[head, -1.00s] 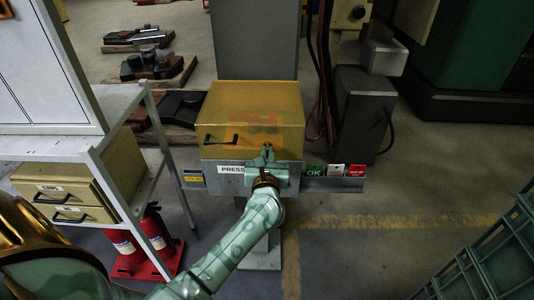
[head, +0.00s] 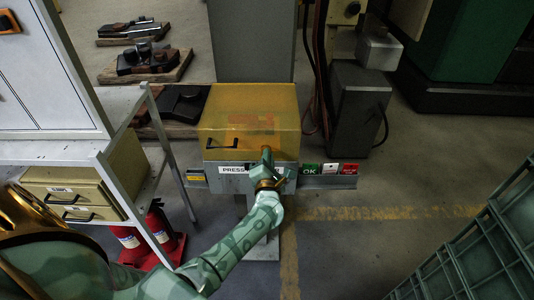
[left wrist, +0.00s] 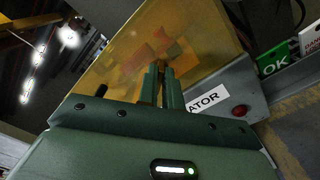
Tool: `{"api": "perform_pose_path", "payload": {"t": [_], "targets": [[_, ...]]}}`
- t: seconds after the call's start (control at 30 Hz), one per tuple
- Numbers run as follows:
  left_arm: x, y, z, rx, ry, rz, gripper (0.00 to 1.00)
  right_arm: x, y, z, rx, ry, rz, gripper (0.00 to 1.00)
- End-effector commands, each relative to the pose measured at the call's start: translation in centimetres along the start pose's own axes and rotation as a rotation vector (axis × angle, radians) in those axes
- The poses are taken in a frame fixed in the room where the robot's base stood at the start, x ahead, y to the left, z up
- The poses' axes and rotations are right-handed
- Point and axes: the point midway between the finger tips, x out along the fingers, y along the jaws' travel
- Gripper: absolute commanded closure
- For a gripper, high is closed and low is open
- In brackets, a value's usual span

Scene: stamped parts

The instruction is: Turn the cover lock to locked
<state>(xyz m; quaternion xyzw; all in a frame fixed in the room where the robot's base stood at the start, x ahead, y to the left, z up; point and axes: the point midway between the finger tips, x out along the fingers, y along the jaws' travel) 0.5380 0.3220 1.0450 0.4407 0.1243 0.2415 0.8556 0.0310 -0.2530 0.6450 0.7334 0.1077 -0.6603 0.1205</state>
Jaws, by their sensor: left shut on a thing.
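The amber see-through cover (head: 225,115) sits on the grey press operator box (head: 212,167), with reddish shapes dimly visible inside. My left gripper (head: 267,152) is at the front of the cover, right of its middle, by the lower edge. Its fingers are shut on the small cover lock, which they almost wholly hide, so I cannot read its setting. In the left wrist view, the closed fingers (left wrist: 162,84) point at the cover's front face (left wrist: 195,50), and the scene looks strongly tilted. My right gripper is not in view.
A black handle (head: 222,144) is on the cover's left front. Green OK (head: 310,169) and red (head: 349,169) signs are on a rail at right. A red button (left wrist: 240,110) is near the label. A shelf (head: 100,150) stands left, a green crate (head: 485,245) lower right.

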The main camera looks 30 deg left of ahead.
Motion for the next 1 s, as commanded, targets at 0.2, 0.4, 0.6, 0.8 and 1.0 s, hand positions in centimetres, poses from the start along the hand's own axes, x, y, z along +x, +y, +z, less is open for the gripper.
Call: {"api": "perform_pose_path", "payload": {"t": [0.2,0.4,0.6,0.8,1.0], "targets": [[-0.1,-0.1,0.1,0.200,0.001,-0.003,1.00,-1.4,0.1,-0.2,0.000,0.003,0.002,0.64],[-0.1,-0.3,0.0,0.371,0.001,-0.003,1.00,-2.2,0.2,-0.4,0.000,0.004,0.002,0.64],[-0.1,-0.5,-0.1,0.504,0.000,-0.004,1.00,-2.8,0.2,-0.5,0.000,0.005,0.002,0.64],[-0.1,-0.6,-0.2,0.588,0.001,-0.003,1.00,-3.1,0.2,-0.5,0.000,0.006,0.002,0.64],[-0.1,-0.7,-0.2,0.628,0.000,-0.003,1.00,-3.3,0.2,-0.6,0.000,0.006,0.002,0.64]]}}
